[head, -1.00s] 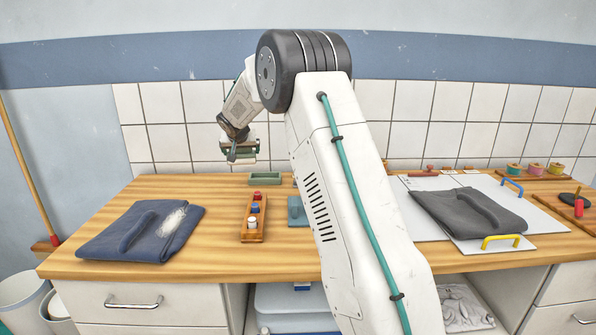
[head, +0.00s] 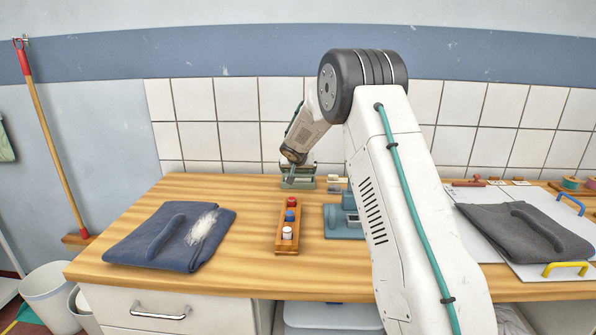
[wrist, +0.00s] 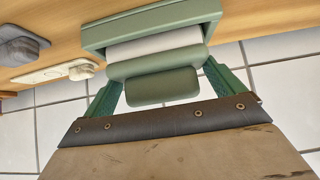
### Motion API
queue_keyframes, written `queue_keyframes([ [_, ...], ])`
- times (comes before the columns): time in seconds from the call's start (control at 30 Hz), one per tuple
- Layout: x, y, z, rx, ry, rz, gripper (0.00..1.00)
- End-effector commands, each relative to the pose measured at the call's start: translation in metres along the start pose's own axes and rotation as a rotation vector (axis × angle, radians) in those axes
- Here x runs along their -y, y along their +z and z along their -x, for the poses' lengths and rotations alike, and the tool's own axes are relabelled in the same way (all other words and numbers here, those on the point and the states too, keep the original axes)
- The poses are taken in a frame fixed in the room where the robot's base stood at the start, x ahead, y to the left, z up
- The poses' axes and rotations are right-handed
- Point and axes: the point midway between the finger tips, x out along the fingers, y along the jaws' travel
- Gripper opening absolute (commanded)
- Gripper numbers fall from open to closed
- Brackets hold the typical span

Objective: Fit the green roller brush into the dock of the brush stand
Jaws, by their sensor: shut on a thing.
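The green roller brush, with a white roller (wrist: 155,43) under a green body (wrist: 160,62) and a stubby grip (wrist: 162,87), is held in my gripper (wrist: 163,85). My gripper is shut on it, one finger at each side. In the head view my gripper (head: 295,163) is low over the far part of the table. The brush stand (head: 298,183) looks like a green trough there; its green rim (wrist: 150,24) also shows in the wrist view. The roller lies at the trough's opening. I cannot tell whether it is fully seated.
A wooden rack (head: 287,245) with several small bottles stands in front of the stand. A teal block (head: 343,228) and a white plate with a knob (head: 335,184) are to the right. A folded blue cloth (head: 150,240) lies at left. The tiled wall (head: 240,140) is close behind.

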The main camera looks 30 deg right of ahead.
Motion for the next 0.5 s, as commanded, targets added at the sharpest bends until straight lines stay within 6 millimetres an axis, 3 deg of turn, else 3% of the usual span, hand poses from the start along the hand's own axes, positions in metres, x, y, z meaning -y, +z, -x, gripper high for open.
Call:
queue_keyframes([
  [0.37,0.0013,0.0026,-0.0025,-0.001,-0.002,0.000,0.65],
  [0.4,0.0014,0.0025,-0.0024,-0.002,-0.002,0.000,1.00],
  [0.5,0.0014,0.0025,-0.0023,-0.001,-0.002,0.000,1.00],
])
